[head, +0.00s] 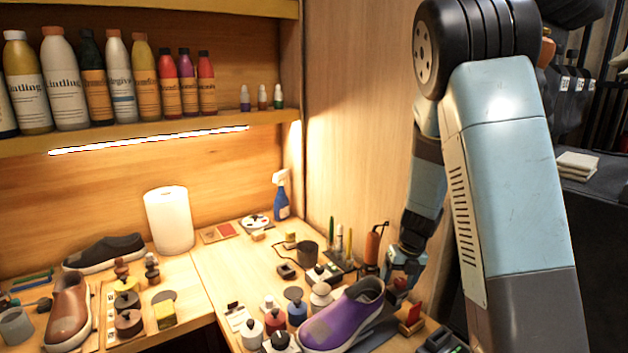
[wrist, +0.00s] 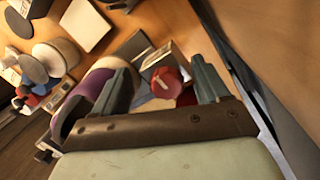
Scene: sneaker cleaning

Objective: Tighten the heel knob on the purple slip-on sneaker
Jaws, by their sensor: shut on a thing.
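The purple slip-on sneaker (head: 341,318) lies at the front of the bench in the head view, its heel end towards my arm. Part of its purple side (wrist: 84,106) shows behind my left finger in the wrist view. My gripper (head: 397,282) is at the heel end. In the wrist view my gripper (wrist: 165,78) has its fingers on either side of a round red knob (wrist: 168,84), shut on it. The contact faces and the knob's join to the shoe are partly hidden by the fingers.
Small jars and brushes (head: 297,313) crowd beside the sneaker. A red block on a stand (head: 411,318) is close on its right. A brown shoe (head: 68,312), a black shoe (head: 104,252) and a white roll (head: 169,220) stand left. Bare wood (head: 232,262) shows mid-bench.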

